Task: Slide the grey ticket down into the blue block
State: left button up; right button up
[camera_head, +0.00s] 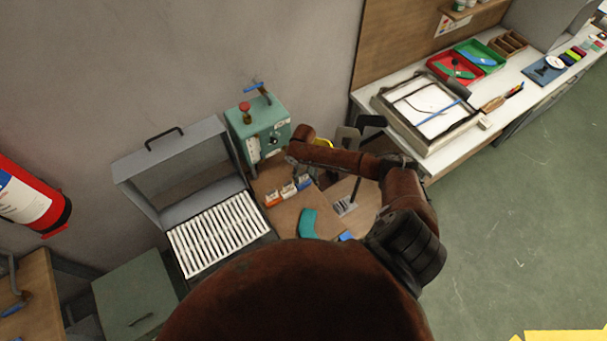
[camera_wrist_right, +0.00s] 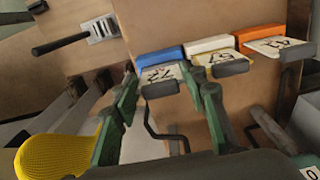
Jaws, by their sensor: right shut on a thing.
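The blue block (camera_wrist_right: 160,57) lies on the brown tabletop in the right wrist view, at the end of a row. The pale grey ticket (camera_wrist_right: 160,75), with a black number, is at the near side of the blue block. I cannot tell whether the ticket's edge is inside the block. In the head view my right arm hides most of these fingers. My left gripper is not in view.
A white block (camera_wrist_right: 208,45) and an orange block (camera_wrist_right: 258,36) stand beside the blue one, each with a numbered ticket. A metal plate with a dark lever (camera_wrist_right: 60,44) lies past the blue block. A teal machine (camera_head: 262,128) and tray of white rolls (camera_head: 215,235) stand left.

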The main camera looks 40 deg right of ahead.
jog(key=shift+f, duration=0.4)
jog(key=o, duration=0.9)
notch_tip(320, 180, up, 12)
jog(key=shift+f, duration=0.1)
dwell(0.6)
